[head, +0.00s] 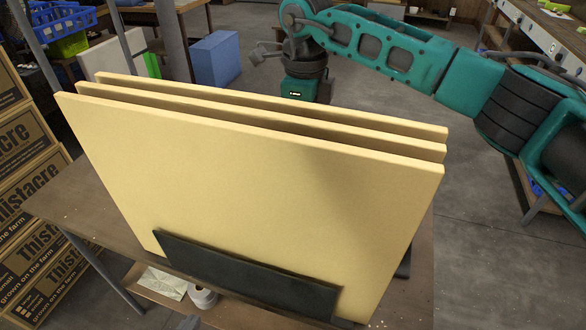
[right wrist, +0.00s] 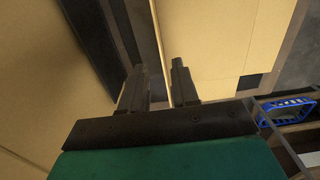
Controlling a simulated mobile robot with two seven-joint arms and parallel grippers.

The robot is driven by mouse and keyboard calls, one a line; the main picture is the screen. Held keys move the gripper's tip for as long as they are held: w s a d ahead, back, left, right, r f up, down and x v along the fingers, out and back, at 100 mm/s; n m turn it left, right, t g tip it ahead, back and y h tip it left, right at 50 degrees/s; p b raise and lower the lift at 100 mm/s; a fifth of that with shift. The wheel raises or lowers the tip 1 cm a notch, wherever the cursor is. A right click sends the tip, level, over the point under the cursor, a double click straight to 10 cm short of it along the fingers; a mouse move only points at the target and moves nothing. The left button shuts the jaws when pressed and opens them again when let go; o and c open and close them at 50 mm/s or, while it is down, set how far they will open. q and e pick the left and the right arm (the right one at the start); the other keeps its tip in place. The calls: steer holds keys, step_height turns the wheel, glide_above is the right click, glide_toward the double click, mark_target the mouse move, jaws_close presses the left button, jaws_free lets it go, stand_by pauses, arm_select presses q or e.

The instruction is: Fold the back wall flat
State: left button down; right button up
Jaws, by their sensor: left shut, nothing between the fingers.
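Three large pale yellow boards stand upright and slightly fanned in the head view: the front board (head: 250,180), the middle board (head: 260,117) and the rear board (head: 270,103). A black holder (head: 245,275) grips their lower edge. I cannot make out a separate back wall; the front board hides what lies behind it.
The boards stand on a brown table (head: 85,205). Stacked cardboard boxes (head: 30,200) are at the left. A tape roll (head: 203,297) sits below the front edge. A blue block (head: 215,60) stands behind. A blue crate (right wrist: 287,110) shows in the right wrist view.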

step_height(320, 180, down, 13)
steer(key=shift+r, duration=0.2)
stand_by(0.3)
jaws_close()
stand_by(1.3)
